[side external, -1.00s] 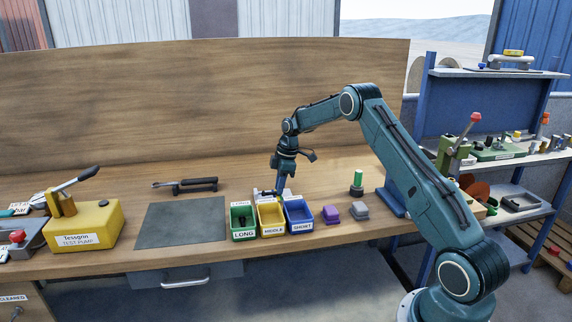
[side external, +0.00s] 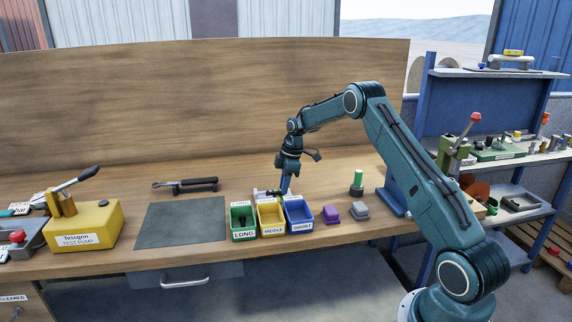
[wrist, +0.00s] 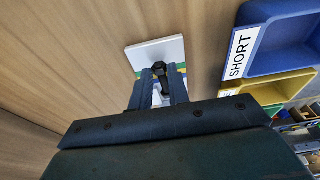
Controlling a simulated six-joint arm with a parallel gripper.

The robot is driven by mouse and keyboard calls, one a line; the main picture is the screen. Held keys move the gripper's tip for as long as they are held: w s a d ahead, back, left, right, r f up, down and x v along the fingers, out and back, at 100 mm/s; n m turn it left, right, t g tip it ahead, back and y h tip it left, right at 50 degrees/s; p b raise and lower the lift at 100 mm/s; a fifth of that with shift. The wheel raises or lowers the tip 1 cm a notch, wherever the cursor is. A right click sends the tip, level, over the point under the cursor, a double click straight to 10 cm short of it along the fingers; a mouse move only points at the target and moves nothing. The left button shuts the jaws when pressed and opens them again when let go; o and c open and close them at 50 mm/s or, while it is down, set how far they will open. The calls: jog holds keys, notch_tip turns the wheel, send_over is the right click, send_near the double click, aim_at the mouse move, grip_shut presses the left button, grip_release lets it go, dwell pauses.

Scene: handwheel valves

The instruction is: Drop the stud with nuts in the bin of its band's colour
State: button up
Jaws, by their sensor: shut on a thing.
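My gripper (wrist: 160,88) is shut on a dark stud with nuts (wrist: 160,70), seen nearly end-on between the fingertips in the wrist view. In the side view my gripper (side external: 286,191) is low, just behind the bins. A white plate with coloured bands (wrist: 150,53) lies below the stud. Whether the stud touches it I cannot tell. The green bin (side external: 243,236) is labelled LONG, the yellow bin (side external: 271,232) MIDDLE and the blue bin (side external: 301,227) SHORT. The blue bin also shows in the wrist view (wrist: 262,62). Dark pieces lie in the green bin.
A purple block (side external: 331,213), a grey block (side external: 359,211) and a green-topped post (side external: 357,182) stand right of the bins. A grey mat (side external: 180,222) lies left, with a yellow test pump (side external: 92,226) beyond it.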

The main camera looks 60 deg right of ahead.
jog(key=o, duration=0.6)
jog(key=shift+s+f, duration=0.1)
jog(key=shift+f, duration=0.05)
jog(key=shift+c, duration=0.2)
jog(key=shift+r, duration=0.25)
jog(key=shift+w+a+v, duration=0.15)
jog(key=shift+v, duration=0.95)
jog(key=shift+w+a+v, duration=0.15)
jog(key=shift+w+v, duration=0.05)
jog(key=shift+v, duration=0.9)
jog(key=shift+w+a+v, duration=0.15)
jog(key=shift+v, duration=0.95)
jog(key=shift+w+r, duration=0.1)
jog(key=shift+r, duration=0.05)
